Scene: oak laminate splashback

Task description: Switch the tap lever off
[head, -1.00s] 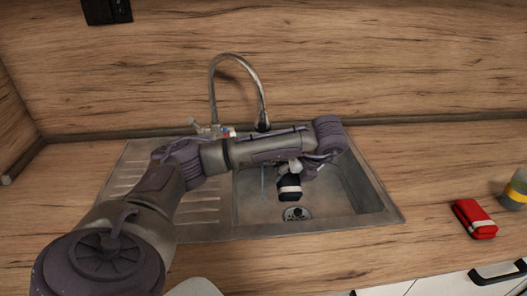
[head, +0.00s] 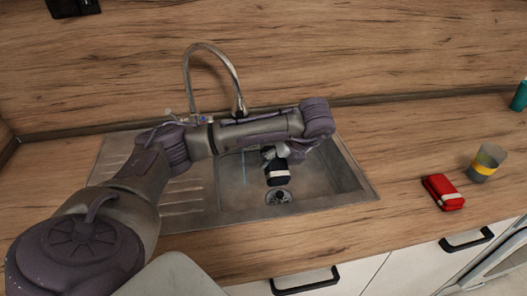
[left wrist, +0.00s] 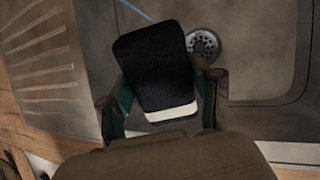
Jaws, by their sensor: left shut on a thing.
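The curved metal tap (head: 213,52) stands behind the sink. Its small pale lever (head: 172,115) shows at the left of its base, partly hidden behind my left arm. A thin blue water stream falls into the sink basin (head: 335,180); a piece of it shows in the left wrist view (left wrist: 134,10). My left gripper (head: 277,163) is over the basin, away from the lever. It is shut on a dark block with a white band (head: 279,176), which in the left wrist view (left wrist: 155,65) lies between both fingers. My right gripper is not in view.
The ribbed drainboard (head: 113,160) is left of the basin, and the drain (head: 278,197) is in it. A red packet (head: 442,192) and a grey-yellow cup (head: 487,162) stand on the counter at right, with a teal object (head: 520,97) farther back. Counter between sink and packet is clear.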

